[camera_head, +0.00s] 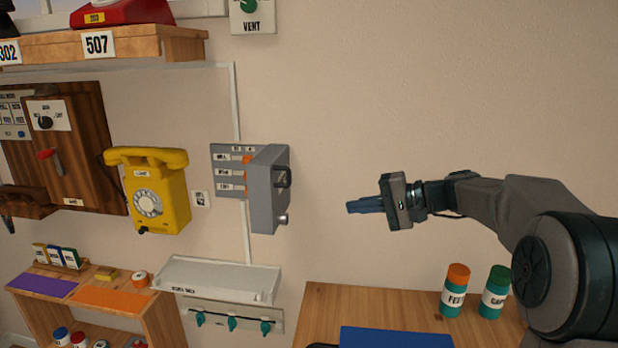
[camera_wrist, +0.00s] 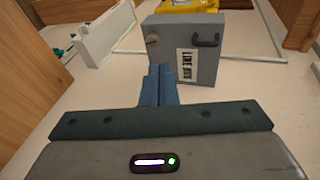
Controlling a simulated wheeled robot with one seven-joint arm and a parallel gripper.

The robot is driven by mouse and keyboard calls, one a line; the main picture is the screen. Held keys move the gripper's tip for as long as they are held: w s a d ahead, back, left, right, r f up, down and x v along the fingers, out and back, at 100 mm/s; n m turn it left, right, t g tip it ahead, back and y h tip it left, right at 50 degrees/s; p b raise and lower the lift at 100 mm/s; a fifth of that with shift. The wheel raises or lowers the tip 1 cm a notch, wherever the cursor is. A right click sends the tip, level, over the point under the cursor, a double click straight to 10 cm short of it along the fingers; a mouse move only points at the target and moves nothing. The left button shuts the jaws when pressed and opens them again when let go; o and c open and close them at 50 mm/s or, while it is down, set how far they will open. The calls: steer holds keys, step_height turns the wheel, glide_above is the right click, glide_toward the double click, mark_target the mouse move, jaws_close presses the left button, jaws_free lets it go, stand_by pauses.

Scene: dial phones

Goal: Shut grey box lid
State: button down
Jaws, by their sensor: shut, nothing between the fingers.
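The grey box (camera_head: 228,172) is on the wall in the head view, with labelled rows and orange parts showing inside. Its grey lid (camera_head: 268,200) stands open, swung out from the wall at the box's right side. The lid's outer face, with a dark handle and a small knob, faces right towards my gripper. The lid (camera_wrist: 180,62) also shows in the wrist view with a "LINE BOX" label. My gripper (camera_head: 352,207) is shut and empty, to the right of the lid and apart from it. Its blue fingers (camera_wrist: 159,84) overlap the lid's lower edge in the wrist view.
A yellow phone (camera_head: 152,195) hangs left of the box. A white tray (camera_head: 218,276) and a rail with teal hooks (camera_head: 235,321) are below it. A wooden table (camera_head: 325,312) at lower right holds two jars (camera_head: 457,290) and a blue mat (camera_head: 395,338). The wall right of the lid is bare.

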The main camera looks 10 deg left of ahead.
steer(key=w+r+y, duration=0.3)
steer(key=w, duration=0.3)
steer(key=a+p, duration=0.3)
steer(key=a, duration=0.9)
steer(key=shift+s+a+r+t, duration=0.15)
steer(key=shift+s+a+t, duration=0.2)
steer(key=shift+a+t, duration=0.05)
